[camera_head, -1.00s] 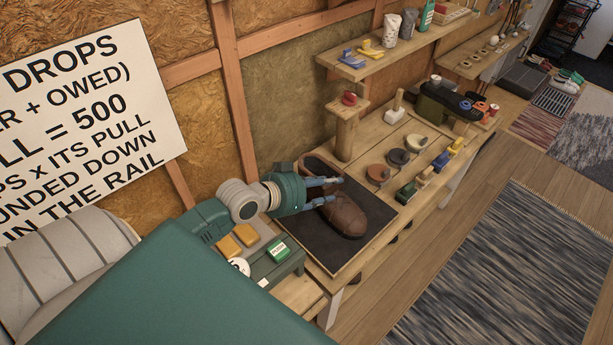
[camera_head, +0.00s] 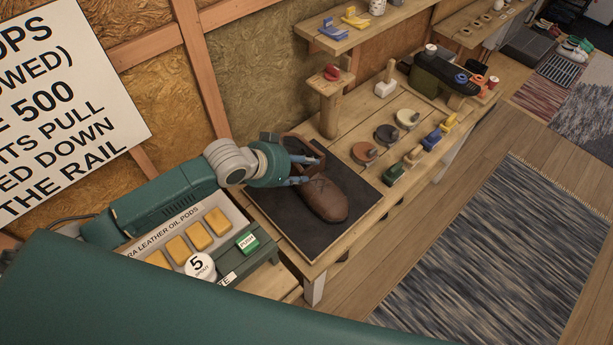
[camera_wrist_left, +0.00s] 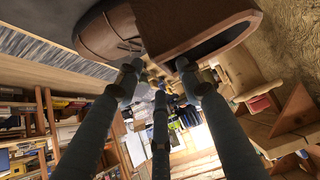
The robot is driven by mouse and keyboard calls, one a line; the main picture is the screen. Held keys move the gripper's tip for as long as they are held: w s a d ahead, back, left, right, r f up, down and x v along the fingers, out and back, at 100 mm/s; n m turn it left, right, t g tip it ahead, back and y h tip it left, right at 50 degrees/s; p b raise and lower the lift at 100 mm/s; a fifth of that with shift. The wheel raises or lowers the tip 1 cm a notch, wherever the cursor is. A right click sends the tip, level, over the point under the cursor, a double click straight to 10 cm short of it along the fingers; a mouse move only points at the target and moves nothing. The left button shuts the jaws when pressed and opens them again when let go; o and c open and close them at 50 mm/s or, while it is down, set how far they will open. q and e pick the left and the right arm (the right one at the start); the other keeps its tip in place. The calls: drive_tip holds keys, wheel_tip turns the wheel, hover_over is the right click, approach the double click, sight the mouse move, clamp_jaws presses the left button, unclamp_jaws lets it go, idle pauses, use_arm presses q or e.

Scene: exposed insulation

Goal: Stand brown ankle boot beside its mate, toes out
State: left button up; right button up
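A brown ankle boot (camera_head: 325,199) lies on a black mat (camera_head: 268,214) on the wooden bench, its toe pointing to the lower right. Its open shaft shows at the upper left, partly behind my gripper. My left gripper (camera_head: 309,171) is at the boot's shaft and instep, its blue fingers spread apart. In the left wrist view, the boot (camera_wrist_left: 108,35) fills the top, toe left and shaft opening right. The fingertips (camera_wrist_left: 158,72) are apart just at its edge; I cannot tell whether they touch it. No second boot is recognisable. My right gripper is not in view.
Round discs and coloured blocks (camera_head: 410,158) sit to the right. A striped rug (camera_head: 490,240) covers the floor.

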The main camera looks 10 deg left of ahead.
sight(312, 166)
use_arm(q)
drive_tip(key=x, duration=0.1)
drive_tip(key=p+x, duration=0.1)
drive_tip(key=x, duration=0.1)
drive_tip(key=shift+w+d, duration=0.2)
drive_tip(key=shift+w, duration=0.15)
drive_tip(key=shift+p+x, duration=0.3)
drive_tip(key=shift+x, duration=0.65)
drive_tip(key=shift+f, duration=0.15)
clamp_jaws()
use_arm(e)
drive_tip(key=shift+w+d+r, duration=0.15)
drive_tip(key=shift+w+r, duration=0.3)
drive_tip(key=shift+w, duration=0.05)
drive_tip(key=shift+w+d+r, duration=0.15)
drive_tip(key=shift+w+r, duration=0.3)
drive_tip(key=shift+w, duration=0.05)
